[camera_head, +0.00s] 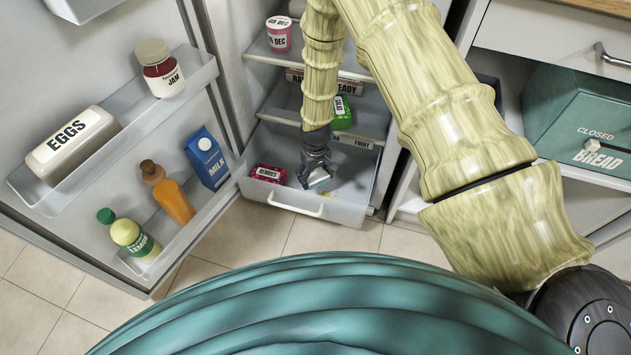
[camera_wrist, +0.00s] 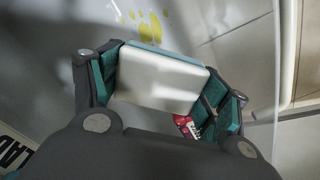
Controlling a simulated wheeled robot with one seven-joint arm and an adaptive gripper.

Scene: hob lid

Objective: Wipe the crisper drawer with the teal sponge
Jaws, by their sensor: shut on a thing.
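The crisper drawer (camera_head: 346,213) is pulled out at the bottom of the open fridge in the head view. My gripper (camera_head: 317,174) reaches down into it, shut on the teal sponge (camera_head: 320,178). In the wrist view, the sponge (camera_wrist: 160,82) shows a broad pale face and a teal edge between my two fingers. Yellow stains (camera_wrist: 148,24) lie on the drawer surface just beyond the sponge's teal edge. I cannot tell whether the sponge touches the drawer floor. My gripper and arm hide part of the drawer.
A red berries pack (camera_head: 268,173) lies in the drawer's left side, close to my gripper. Shelves with a green pack (camera_head: 341,112) and a pink tub (camera_head: 279,34) are above. The open fridge door at left holds a milk carton (camera_head: 206,158) and bottles.

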